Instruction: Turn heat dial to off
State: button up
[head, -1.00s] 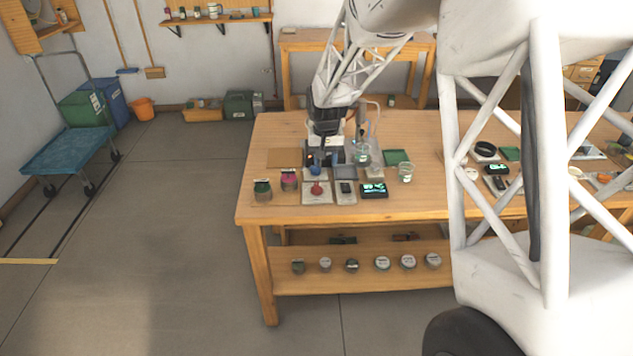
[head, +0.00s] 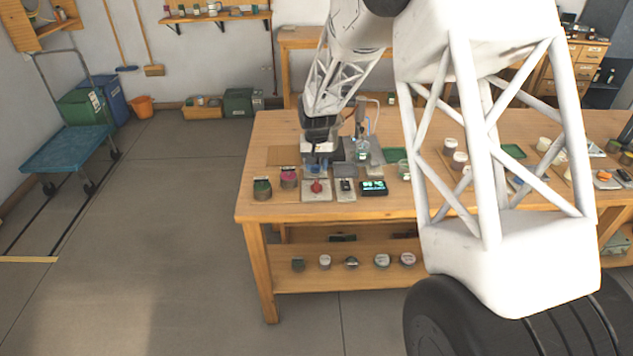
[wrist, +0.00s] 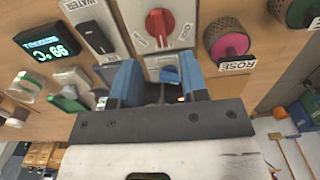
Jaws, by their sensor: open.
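A red dial (wrist: 160,25) with a pointed handle stands on a pale plate with small lettering I cannot read. It also shows in the head view (head: 316,187), near the table's front edge. The red dial lies beyond the fingertips in the wrist view. In the head view my gripper (head: 318,166) is low over the panel, just behind the red dial.
A black switch (wrist: 96,38) on a plate marked WATER and a lit display (wrist: 48,50) stand beside the red dial. A pink-topped jar (wrist: 230,45) labelled ROSE and a green jar (head: 262,188) stand on the other side. Glassware (head: 362,155) stands close behind.

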aim_at(317, 183)
jog(key=shift+f, duration=3.6)
jog(key=shift+c, duration=0.3)
grip_shut()
